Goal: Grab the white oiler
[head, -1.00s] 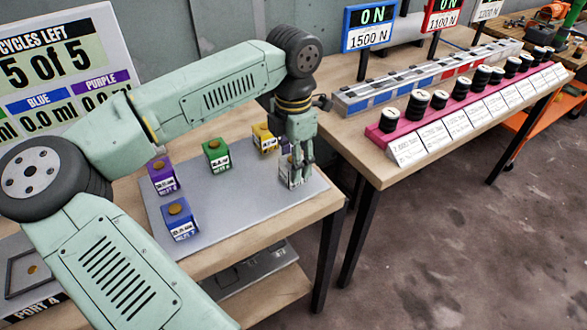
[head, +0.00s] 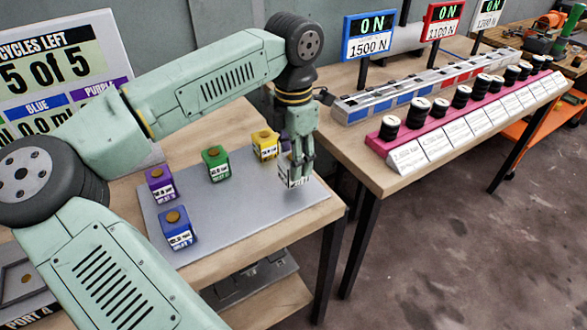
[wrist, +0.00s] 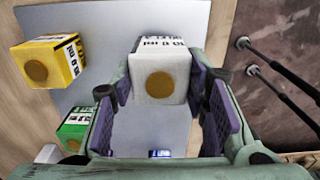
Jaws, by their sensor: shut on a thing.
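The white oiler (head: 289,179) is a small white cube with a black-printed label, near the right edge of the grey plate (head: 242,212). My gripper (head: 296,168) points down on it, with its fingers around the cube. In the wrist view, the white oiler (wrist: 160,72) shows its brown round cap between the purple finger pads of my gripper (wrist: 165,100). My gripper is shut on it. Whether its base touches the plate or is slightly above it is hard to tell.
A yellow oiler (head: 265,145) stands close to the left of my gripper. Green (head: 216,163), purple (head: 160,184) and blue (head: 177,229) oilers stand farther left. A second table with a pink rack (head: 400,150) lies to the right.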

